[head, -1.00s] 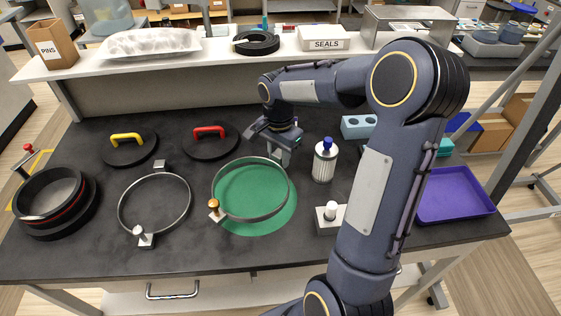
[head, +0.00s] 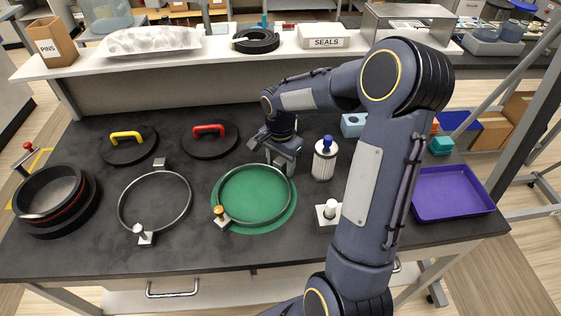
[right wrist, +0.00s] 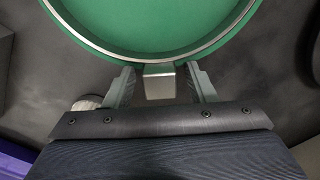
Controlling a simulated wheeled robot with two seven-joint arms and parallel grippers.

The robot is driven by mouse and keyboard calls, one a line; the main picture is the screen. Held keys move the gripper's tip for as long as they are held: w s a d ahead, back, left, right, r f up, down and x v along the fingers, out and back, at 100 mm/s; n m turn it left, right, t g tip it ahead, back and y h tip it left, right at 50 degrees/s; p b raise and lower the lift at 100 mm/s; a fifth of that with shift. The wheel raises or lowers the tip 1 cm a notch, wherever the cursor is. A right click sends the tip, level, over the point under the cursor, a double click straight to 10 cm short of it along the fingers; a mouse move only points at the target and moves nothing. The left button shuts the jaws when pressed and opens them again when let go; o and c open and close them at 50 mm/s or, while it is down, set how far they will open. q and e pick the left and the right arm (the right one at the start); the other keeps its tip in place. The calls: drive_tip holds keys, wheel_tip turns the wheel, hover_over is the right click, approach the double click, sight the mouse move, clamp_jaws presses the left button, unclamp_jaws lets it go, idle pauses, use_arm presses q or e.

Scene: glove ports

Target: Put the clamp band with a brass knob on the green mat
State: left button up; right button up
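The clamp band with a brass knob (head: 219,210) is a thin metal ring lying on the round green mat (head: 252,200), its knob block at the near left. In the right wrist view the band (right wrist: 158,58) curves over the green mat (right wrist: 155,20). My right gripper (head: 280,160) is at the band's far side. In the right wrist view its fingers (right wrist: 163,88) stand apart on both sides of the band's metal block (right wrist: 159,80), with gaps showing. A similar band with a pale knob (head: 140,233) lies left of the mat. My left gripper is out of view.
A ribbed filter with a blue cap (head: 325,158) and a white-knobbed block (head: 328,212) stand right of the mat. Lids with yellow (head: 126,137) and red (head: 209,130) handles lie behind. A purple tray (head: 450,194) is at the right, stacked rings (head: 52,200) at the left.

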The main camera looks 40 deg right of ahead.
wheel_tip(320, 180, up, 12)
drive_tip(key=s+a+n+t+y, duration=0.2)
drive_tip(key=s+a+n, duration=0.5)
drive_tip(key=s, duration=0.2)
drive_tip(key=s+a+f+n+t+y, duration=0.1)
drive_tip(key=s+a+n+t, duration=0.2)
drive_tip(key=s+a+n, duration=0.3)
drive_tip(key=s+a, duration=0.1)
drive_tip(key=s, duration=0.3)
drive_tip(key=shift+s+a+n+t+y, duration=0.25)
drive_tip(key=shift+a+n+t+y, duration=0.05)
drive_tip(key=shift+a+n+y, duration=0.1)
